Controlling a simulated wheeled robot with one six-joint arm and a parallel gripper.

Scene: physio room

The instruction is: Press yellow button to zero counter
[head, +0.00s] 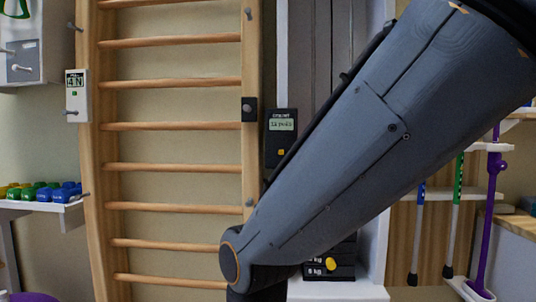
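A dark counter box (289,153) with a small lit display (283,125) is mounted right of the wooden wall bars, partly behind my arm's edge. The display's digits are too small to read surely. My arm crosses the picture from the upper right to the lower middle, passing just right of the counter box. My gripper is out of the picture, so its distance from the button cannot be seen.
Wooden wall bars (170,126) fill the left middle. A white box (78,103) with a display and green button hangs on their left post. A small black box (249,109) is on the right post. A yellow knob (331,264) shows on the weight stack. Crutches stand right.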

